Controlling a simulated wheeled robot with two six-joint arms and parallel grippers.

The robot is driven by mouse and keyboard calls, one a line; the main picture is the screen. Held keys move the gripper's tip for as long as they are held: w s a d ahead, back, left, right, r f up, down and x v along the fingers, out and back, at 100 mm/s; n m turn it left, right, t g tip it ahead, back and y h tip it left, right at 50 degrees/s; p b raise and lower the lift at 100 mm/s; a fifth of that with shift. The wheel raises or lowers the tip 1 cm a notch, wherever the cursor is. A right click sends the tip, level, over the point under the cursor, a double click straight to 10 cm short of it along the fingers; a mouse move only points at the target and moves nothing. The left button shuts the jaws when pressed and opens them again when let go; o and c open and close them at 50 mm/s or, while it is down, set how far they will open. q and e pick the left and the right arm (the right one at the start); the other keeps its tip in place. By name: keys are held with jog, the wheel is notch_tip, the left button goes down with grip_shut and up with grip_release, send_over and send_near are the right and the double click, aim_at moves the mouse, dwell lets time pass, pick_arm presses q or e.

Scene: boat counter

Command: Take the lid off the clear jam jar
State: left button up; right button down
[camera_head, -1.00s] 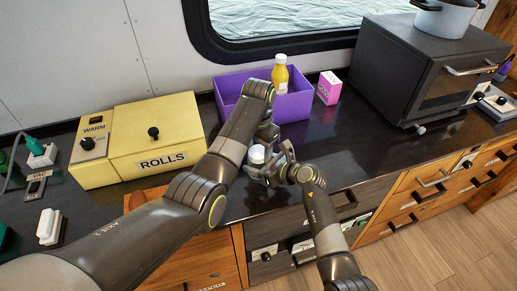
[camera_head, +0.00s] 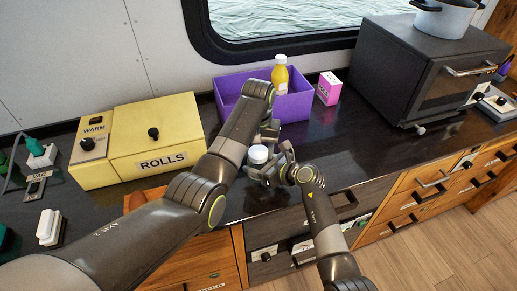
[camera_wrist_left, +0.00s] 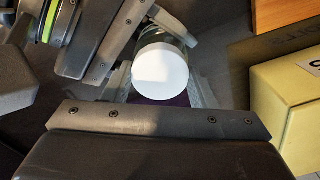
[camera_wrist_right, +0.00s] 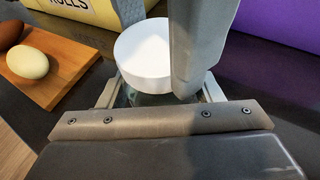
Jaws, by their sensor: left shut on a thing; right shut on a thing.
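The clear jam jar with its white lid (camera_head: 258,153) is between my two grippers near the counter's front. The lid is on the jar or directly above it; I cannot tell whether there is a gap. In the right wrist view the lid (camera_wrist_right: 143,45) shows above the glass jar (camera_wrist_right: 145,98). My right gripper (camera_wrist_right: 160,92) is shut on the jar's glass body from the side. My left gripper (camera_wrist_left: 158,88) is shut around the lid (camera_wrist_left: 160,72), its fingers on either side. My left arm partly hides this in the head view.
A purple bin (camera_head: 232,91) with a yellow bottle (camera_head: 280,74) stands behind, beside a pink box (camera_head: 329,88). A yellow rolls warmer (camera_head: 150,135) is left; a dark oven (camera_head: 410,75) is right. Eggs lie on a wooden board (camera_wrist_right: 60,75). The counter before the oven is clear.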

aim_at(259, 152)
pick_arm(q)
jog(key=shift+r, duration=0.2)
jog(key=shift+r, duration=0.95)
jog(key=shift+r, duration=2)
pick_arm(e)
jog(key=shift+c, duration=1.6)
grip_release()
